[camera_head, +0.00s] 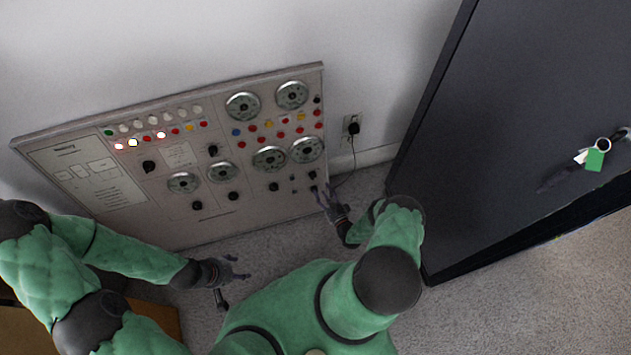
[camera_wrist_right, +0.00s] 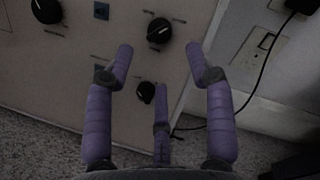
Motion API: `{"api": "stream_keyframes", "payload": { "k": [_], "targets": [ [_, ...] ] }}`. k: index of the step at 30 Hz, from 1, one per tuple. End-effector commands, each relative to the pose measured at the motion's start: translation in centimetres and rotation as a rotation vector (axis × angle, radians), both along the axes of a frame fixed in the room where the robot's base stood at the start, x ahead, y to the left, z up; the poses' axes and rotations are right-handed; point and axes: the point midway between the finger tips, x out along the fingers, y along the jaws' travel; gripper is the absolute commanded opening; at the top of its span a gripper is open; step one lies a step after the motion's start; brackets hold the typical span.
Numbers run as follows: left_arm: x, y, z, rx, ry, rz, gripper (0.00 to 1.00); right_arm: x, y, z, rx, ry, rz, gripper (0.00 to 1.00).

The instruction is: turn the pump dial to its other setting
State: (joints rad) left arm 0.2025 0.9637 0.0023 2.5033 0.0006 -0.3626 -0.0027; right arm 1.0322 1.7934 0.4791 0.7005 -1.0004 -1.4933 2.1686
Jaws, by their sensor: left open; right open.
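The grey control panel (camera_head: 240,205) leans by the wall and carries several black dials. The labels are too small to read, so I cannot tell which is the pump dial. My right gripper (camera_head: 328,197) is open and empty at the panel's lower right corner. In the right wrist view its fingers reach toward the panel, with a black dial (camera_wrist_right: 159,30) beyond the fingertips and a smaller black dial (camera_wrist_right: 146,92) between the fingers. I cannot tell whether any finger touches them. My left gripper (camera_head: 226,272) is open and empty, low in front of the panel.
Another black dial (camera_wrist_right: 46,10) sits at the upper left of the wrist view. A wall socket (camera_head: 352,125) with a black plug and hanging cord is right of the panel. A dark cabinet (camera_head: 500,120) with keys (camera_head: 595,158) stands at the right. Carpet lies between.

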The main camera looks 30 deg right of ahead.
Motion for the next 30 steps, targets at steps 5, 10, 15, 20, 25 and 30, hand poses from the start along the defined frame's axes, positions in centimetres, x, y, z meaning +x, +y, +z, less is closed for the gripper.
{"api": "stream_keyframes", "payload": {
  "k": [5, 10, 15, 20, 25, 30],
  "targets": [
    [0.0, 0.0, -0.8, 0.0, 0.0, 0.0, 0.63, 3.3, 0.0, -0.1, -0.002, -0.001, 0.003, 0.55],
    [0.0, 0.0, -1.2, 0.0, 0.0, 0.0, 0.63, 5.5, -0.2, -0.1, -0.002, -0.001, 0.001, 0.55],
    [0.0, 0.0, -1.4, 0.0, 0.0, 0.0, 0.63, 6.5, -0.2, 0.0, -0.001, 0.0, 0.0, 0.55],
    [0.0, 0.0, -1.4, 0.0, 0.0, 0.0, 0.63, 6.7, -0.2, 0.0, 0.0, 0.001, -0.001, 0.55],
    [0.0, 0.0, -1.4, 0.0, 0.0, 0.0, 0.63, 6.7, -0.3, 0.0, 0.0, 0.001, -0.001, 0.49],
    [0.0, 0.0, -1.4, 0.0, 0.0, 0.0, 0.63, 6.7, -0.2, 0.0, 0.0, 0.001, -0.001, 0.01]
  ]
}}
